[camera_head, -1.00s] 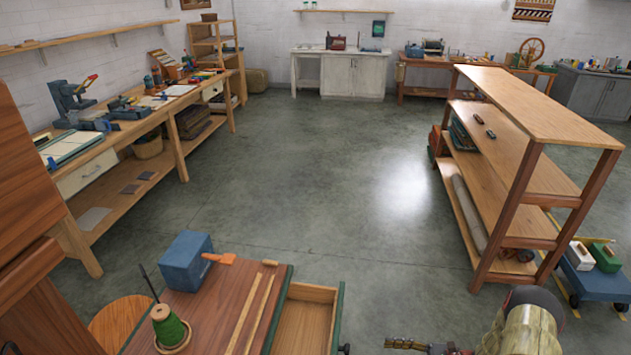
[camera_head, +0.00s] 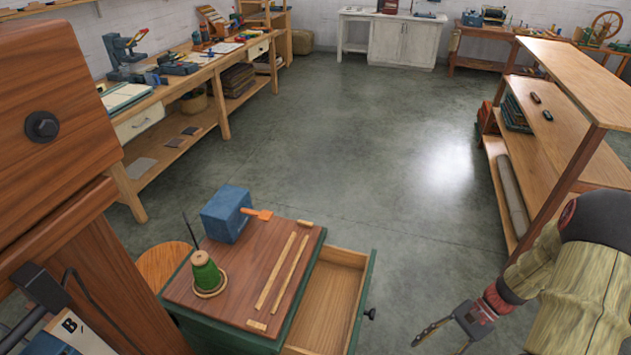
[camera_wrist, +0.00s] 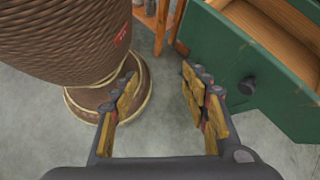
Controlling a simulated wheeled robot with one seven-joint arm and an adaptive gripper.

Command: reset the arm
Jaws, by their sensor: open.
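My gripper (camera_head: 447,336) is at the lower right of the head view, right of the small green cabinet and apart from it. In the wrist view my gripper (camera_wrist: 163,95) is open, with nothing between its fingers and the grey floor below. My arm (camera_head: 570,260) reaches in from the right edge of the head view.
The cabinet's wooden top (camera_head: 240,270) bears a green wool spool (camera_head: 206,274), a blue box (camera_head: 226,212) and wooden strips. Its drawer (camera_head: 330,295) stands open. The wrist view shows a large rope-wound drum (camera_wrist: 65,40) close on the left. Shelves (camera_head: 560,120) stand right.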

